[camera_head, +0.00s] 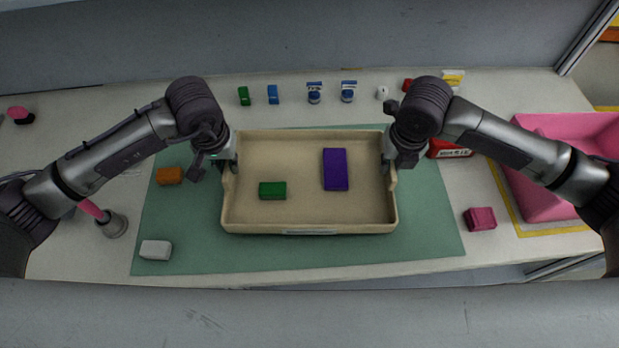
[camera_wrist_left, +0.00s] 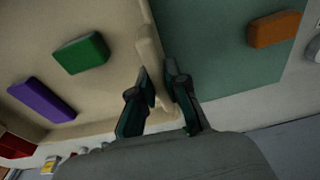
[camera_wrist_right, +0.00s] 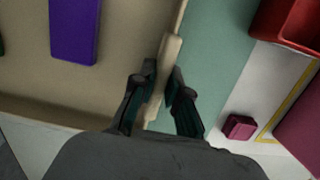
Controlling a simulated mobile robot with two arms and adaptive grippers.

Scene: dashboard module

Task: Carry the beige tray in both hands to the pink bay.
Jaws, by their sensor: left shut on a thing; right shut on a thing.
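The beige tray (camera_head: 310,215) is in the middle of the table, over the green mat. A green block (camera_head: 272,190) and a purple block (camera_head: 335,169) lie in it. My left gripper (camera_head: 229,160) is shut on the tray's left wall; the left wrist view shows its fingers (camera_wrist_left: 160,90) on both sides of that wall. My right gripper (camera_head: 391,162) is shut on the right wall, also seen between the fingers in the right wrist view (camera_wrist_right: 162,88). The pink bay (camera_head: 548,190) stands at the right, inside a yellow outline. Whether the tray touches the mat I cannot tell.
On the green mat (camera_head: 420,235) lie an orange block (camera_head: 169,176) and a white block (camera_head: 156,250). A magenta block (camera_head: 480,218) and a red box (camera_head: 449,149) sit between tray and bay. Small items line the back; a pink-handled tool (camera_head: 108,221) stands left.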

